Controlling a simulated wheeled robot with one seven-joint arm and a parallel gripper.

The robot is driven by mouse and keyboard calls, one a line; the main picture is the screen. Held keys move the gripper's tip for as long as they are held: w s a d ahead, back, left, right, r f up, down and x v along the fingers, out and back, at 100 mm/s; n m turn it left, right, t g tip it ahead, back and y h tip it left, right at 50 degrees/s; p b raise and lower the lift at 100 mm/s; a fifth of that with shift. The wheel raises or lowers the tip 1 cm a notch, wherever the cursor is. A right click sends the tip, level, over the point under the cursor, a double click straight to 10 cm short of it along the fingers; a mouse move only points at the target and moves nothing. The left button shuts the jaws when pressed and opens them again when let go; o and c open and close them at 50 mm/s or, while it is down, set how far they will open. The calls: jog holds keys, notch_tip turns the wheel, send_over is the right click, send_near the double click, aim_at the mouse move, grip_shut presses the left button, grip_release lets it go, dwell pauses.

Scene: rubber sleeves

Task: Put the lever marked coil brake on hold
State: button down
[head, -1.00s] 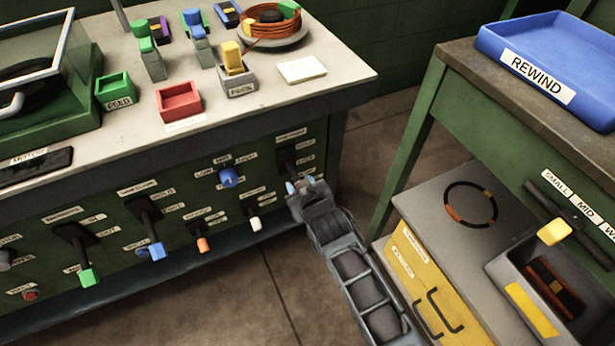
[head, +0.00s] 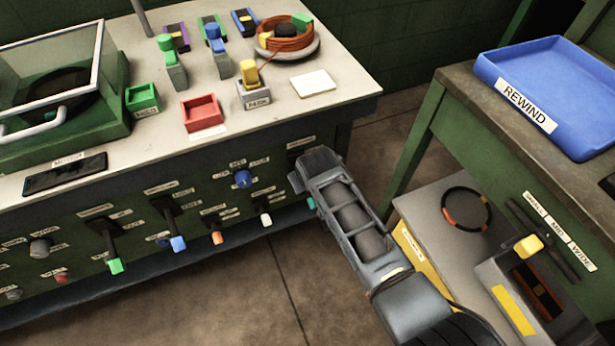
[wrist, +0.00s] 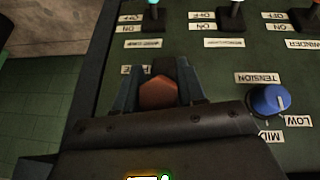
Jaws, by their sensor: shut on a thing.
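My gripper (wrist: 157,82) is at the right end of the green panel. In the wrist view its two fingers are shut on an orange-brown lever knob (wrist: 158,97), one finger on each side. In the head view my gripper and arm cover this lever and most of its plate. A label (head: 301,142) shows above it, too small to read there. In the wrist view, a label beside the knob is partly covered by the fingers, so the lever's marking and exact position cannot be read.
A blue tension knob (wrist: 270,100) is close beside my gripper. Small switches with white (head: 266,219) and green (head: 310,204) tips are below. Levers with blue (head: 178,243) and green (head: 115,266) ends are farther left. A green side table (head: 425,130) stands to the right.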

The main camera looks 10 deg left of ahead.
jog(key=shift+a, duration=0.1)
jog(key=c, duration=0.7)
grip_release()
jog(key=shift+c, duration=0.2)
jog(key=p+v, duration=0.1)
jog(key=v, duration=0.6)
jog(key=shift+r, duration=0.4)
jog(key=shift+s, duration=0.1)
